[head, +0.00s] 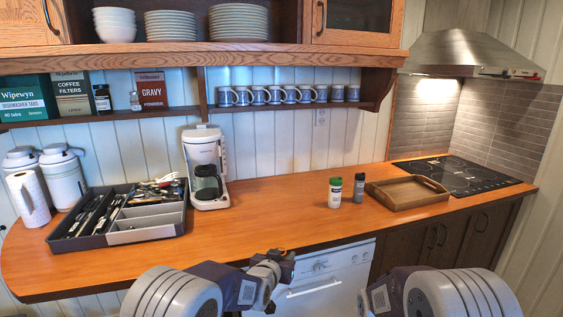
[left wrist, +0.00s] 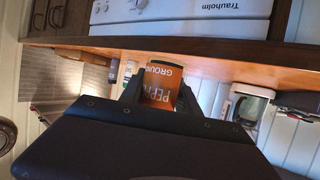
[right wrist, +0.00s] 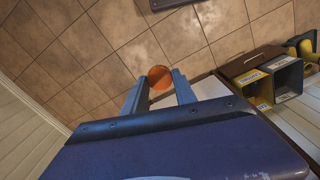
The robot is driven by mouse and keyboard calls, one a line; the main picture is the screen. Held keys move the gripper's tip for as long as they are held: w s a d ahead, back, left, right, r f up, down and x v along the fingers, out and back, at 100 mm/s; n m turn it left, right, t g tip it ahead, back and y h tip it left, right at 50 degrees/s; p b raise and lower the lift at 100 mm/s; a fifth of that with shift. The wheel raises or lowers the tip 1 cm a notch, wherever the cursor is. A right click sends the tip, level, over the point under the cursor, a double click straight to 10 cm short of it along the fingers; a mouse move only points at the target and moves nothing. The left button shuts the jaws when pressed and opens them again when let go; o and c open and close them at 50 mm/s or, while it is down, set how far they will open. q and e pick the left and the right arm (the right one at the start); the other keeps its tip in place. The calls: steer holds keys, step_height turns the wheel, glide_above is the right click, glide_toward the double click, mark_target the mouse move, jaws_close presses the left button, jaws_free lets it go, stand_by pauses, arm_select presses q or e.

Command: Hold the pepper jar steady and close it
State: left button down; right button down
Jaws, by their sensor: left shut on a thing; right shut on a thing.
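The pepper jar (left wrist: 160,86), with an orange label reading "PEPPER GROUND", is between the fingers of my left gripper (left wrist: 160,93), which is shut on it. Its top is not clear to see. In the head view my left gripper (head: 276,262) is in front of the counter's front edge, with a small orange bit of the jar showing. An orange round lid (right wrist: 160,76) is between the fingertips of my right gripper (right wrist: 159,80), which is shut on it. The tiled floor is behind the lid in the right wrist view. The head view does not show my right gripper's fingers.
The wooden counter (head: 270,205) holds a utensil tray (head: 147,237), a coffee maker (head: 208,150), a green-lidded jar (head: 335,194), a dark shaker (head: 359,188) and a wooden tray (head: 407,203). A white dishwasher (head: 335,285) is below the counter. Its front middle is clear.

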arm_select(q)
steer(key=shift+s, duration=0.1)
steer(key=s+r+m+g+h, duration=0.2)
steer(key=s+m+g+h, duration=0.3)
steer(key=s, duration=1.7)
steer(key=m+h, duration=0.2)
steer(key=m, duration=0.1)
steer(key=shift+s+g, duration=0.3)
steer(key=shift+s, duration=0.05)
steer(key=shift+a, duration=0.15)
